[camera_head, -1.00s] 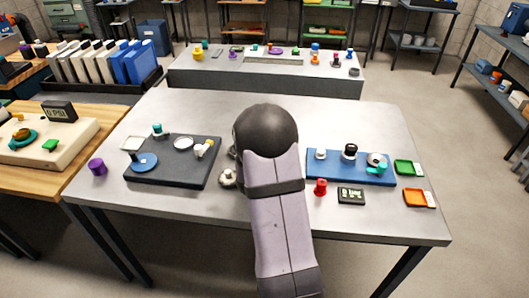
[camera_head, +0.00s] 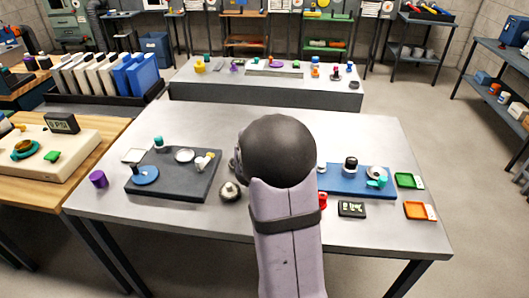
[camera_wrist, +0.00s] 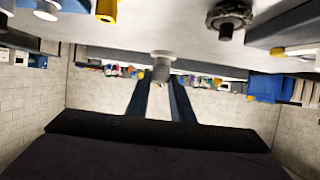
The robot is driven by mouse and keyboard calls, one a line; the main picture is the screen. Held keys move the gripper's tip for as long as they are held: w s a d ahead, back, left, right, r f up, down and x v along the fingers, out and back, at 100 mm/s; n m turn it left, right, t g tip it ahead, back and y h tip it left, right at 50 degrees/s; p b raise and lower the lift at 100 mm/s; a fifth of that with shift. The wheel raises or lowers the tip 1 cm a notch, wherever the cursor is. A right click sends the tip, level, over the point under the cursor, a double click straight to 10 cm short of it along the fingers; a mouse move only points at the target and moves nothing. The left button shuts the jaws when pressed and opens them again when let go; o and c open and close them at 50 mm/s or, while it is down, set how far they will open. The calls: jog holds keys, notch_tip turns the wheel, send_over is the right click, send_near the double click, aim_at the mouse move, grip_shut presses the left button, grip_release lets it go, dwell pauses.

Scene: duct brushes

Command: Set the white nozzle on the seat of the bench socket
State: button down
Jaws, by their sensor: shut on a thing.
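My gripper (camera_wrist: 160,98) shows in the wrist view, where the picture is upside down. Its two fingers are shut on the white nozzle (camera_wrist: 161,67), a small pale, rounded piece at the fingertips. In the head view my arm hides the gripper and the nozzle. A round grey metal fitting (camera_head: 230,190) stands alone on the bench between the dark tray and my arm, and seems to be the bench socket. It seems to be the dark fitting with a stub (camera_wrist: 229,17) in the wrist view, apart from the held nozzle.
A dark tray (camera_head: 190,190) at left holds a blue disc, a white ring and a white-yellow part. A blue tray (camera_head: 345,185) at right carries several fittings. A red part is partly hidden by my arm. A purple cylinder (camera_head: 98,179) stands at far left.

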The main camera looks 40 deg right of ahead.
jog(key=shift+r, duration=0.85)
jog(key=shift+s+d, duration=0.2)
jog(key=shift+d, duration=0.25)
jog(key=s+d+m+g+h+p, duration=0.4)
jog(key=s+d+m+g+p, duration=0.3)
jog(key=s+d, duration=1.8)
jog(key=m+g, duration=0.2)
jog(key=shift+d+r+g+p, duration=0.15)
jog(key=shift+d+g+p, duration=0.1)
jog(key=shift+g+p, duration=0.1)
jog(key=shift+s, duration=0.1)
notch_tip(320, 180, down, 7)
jog(key=b, duration=0.6)
jog(key=shift+r, duration=0.1)
jog(key=shift+f+b, duration=0.6)
jog(key=shift+b, duration=0.1)
